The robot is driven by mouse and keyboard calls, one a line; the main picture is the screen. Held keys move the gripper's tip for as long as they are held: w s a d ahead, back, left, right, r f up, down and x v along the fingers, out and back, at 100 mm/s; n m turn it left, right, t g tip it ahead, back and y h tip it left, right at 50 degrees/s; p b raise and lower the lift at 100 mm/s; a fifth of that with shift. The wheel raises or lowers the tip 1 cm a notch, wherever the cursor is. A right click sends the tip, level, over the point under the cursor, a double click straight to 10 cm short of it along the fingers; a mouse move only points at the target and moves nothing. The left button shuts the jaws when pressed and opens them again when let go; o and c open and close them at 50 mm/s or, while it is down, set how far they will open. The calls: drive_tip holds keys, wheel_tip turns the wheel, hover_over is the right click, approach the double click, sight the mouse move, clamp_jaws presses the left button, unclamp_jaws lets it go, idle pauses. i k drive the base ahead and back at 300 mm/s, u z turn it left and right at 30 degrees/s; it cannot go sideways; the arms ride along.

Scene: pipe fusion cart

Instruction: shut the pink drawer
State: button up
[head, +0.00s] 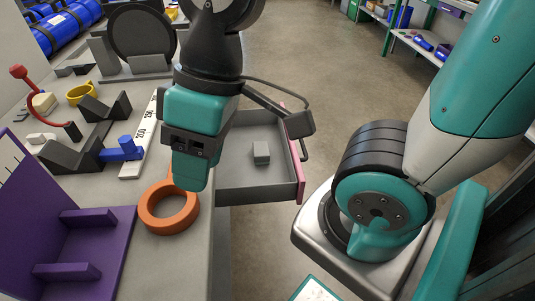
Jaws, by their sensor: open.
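The pink drawer (297,165) stands pulled out from the right side of the grey bench. Its pink front faces right and carries a dark handle (305,150). Its grey tray is open to view, with a small grey block (261,153) inside. My gripper (190,172) hangs over the bench's right edge, left of the open tray and apart from the pink front in the picture. It is open, with nothing seen in it; its fingertips are not clearly visible. My dark wrist bracket covers part of the drawer's far end.
An orange ring (168,224) lies on the bench just below my gripper. A purple bracket (95,252), grey V-blocks (75,155), a white ruler (133,168) and a blue piece (122,150) lie to the left. Floor (345,75) is clear beyond the drawer; shelves stand far right.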

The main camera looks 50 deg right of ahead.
sight(239, 182)
drive_tip(key=u, duration=1.1)
drive_tip(key=k, duration=1)
drive_tip(key=z, duration=1.45)
